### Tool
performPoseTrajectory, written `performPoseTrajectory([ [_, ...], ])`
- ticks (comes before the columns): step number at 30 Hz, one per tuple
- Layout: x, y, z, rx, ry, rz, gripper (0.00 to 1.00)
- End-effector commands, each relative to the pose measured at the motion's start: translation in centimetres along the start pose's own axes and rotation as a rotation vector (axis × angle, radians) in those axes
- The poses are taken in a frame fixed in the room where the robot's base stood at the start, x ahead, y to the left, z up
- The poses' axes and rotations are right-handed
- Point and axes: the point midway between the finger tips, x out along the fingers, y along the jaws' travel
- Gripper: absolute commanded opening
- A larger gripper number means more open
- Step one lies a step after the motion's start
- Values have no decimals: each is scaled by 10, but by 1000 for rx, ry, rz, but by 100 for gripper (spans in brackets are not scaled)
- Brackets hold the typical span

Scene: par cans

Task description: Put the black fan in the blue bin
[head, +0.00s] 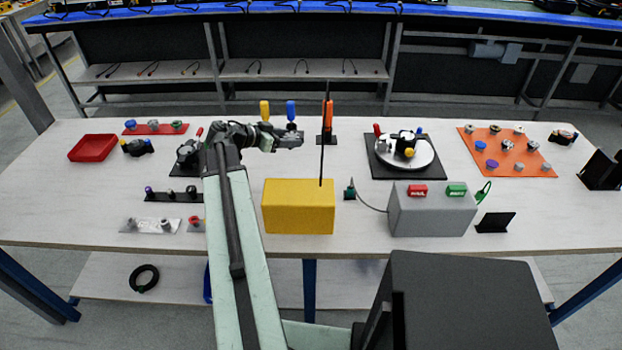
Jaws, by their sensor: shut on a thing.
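My gripper (288,142) is above the back middle of the table, in front of the upright yellow and blue handles. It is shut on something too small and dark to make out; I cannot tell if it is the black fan. I cannot pick out a fan for certain anywhere in view. A dark angular object (602,170) stands at the table's right edge, but its kind is unclear. Under the table's front edge, a blue sliver (207,284) shows beside my arm. It may be the blue bin; my arm hides most of it.
A yellow box (298,208) with a tall thin black rod stands right of my arm. Beside it is a grey box (432,210) with red and green switches. A turntable (404,152), an orange mat (506,152) and a red tray (92,148) lie farther out.

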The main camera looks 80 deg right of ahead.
Motion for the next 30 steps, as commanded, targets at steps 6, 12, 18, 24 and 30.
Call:
performPoseTrajectory([
  [6, -11, -7, 42, -53, 3, -111, 14],
  [12, -4, -9, 55, -53, 3, -112, 14],
  [18, 16, -8, 94, -52, 3, -111, 14],
  [24, 17, -8, 97, -52, 3, -110, 14],
  [30, 31, -8, 125, -52, 3, -109, 14],
])
